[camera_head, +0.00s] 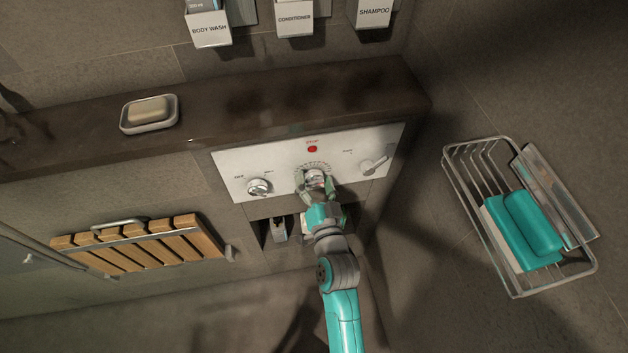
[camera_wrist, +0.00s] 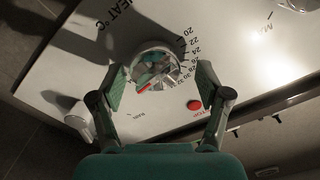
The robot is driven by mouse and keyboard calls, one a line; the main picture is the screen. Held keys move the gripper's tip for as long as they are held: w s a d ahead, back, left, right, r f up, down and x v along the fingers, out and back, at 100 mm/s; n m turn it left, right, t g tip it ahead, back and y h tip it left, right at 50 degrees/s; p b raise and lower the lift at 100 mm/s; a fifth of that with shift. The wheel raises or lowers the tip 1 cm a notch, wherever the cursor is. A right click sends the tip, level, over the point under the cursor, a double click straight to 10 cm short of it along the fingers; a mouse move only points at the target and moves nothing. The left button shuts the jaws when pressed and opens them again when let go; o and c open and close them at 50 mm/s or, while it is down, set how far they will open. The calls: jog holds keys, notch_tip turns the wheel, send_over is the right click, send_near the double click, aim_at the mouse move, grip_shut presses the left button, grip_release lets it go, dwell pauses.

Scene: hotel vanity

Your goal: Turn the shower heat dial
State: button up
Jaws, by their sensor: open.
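The shower heat dial (camera_head: 314,175) is the round chrome knob in the middle of the white control panel (camera_head: 232,165). In the wrist view the dial (camera_wrist: 155,66) has a red pointer mark, with a scale of numbers beside it and the word HEAT above. My gripper (camera_head: 316,188) is at the dial and covers part of it in the head view. In the wrist view my gripper (camera_wrist: 160,84) is open, with one finger on each side of the dial. I cannot tell whether either finger touches it.
A red stop button (camera_head: 312,149) is close to the dial. Another knob (camera_head: 258,187) is on the panel's left and a lever (camera_head: 374,164) on its right. A dark ledge with a soap dish (camera_head: 149,126) runs above. A wire basket (camera_head: 482,238) hangs on the right wall.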

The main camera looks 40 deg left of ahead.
jog(key=shift+d, duration=0.1)
jog(key=v, duration=1.2)
jog(key=shift+r, duration=0.15)
jog(key=s+d+f+m+t+h, duration=0.15)
jog(key=s+d+h, duration=0.25)
jog(key=d, duration=0.8)
jog(key=s+d+f+m+t+h, duration=0.1)
jog(key=s+d+f+t+h, duration=0.2)
jog(key=d, duration=0.9)
jog(key=s+d+r+h, duration=0.3)
jog(key=s+d, duration=0.3)
jog(key=s, duration=0.1)
jog(key=s+d+r+g+h, duration=0.1)
jog(key=s+d+r+h, duration=0.2)
jog(key=s+d, duration=0.2)
jog(key=s, duration=0.3)
jog(key=shift+s+d+r+m+h, duration=0.15)
jog(key=shift+s+d+m+h, duration=0.15)
jog(key=shift+d+m, duration=0.1)
jog(key=shift+g, duration=0.25)
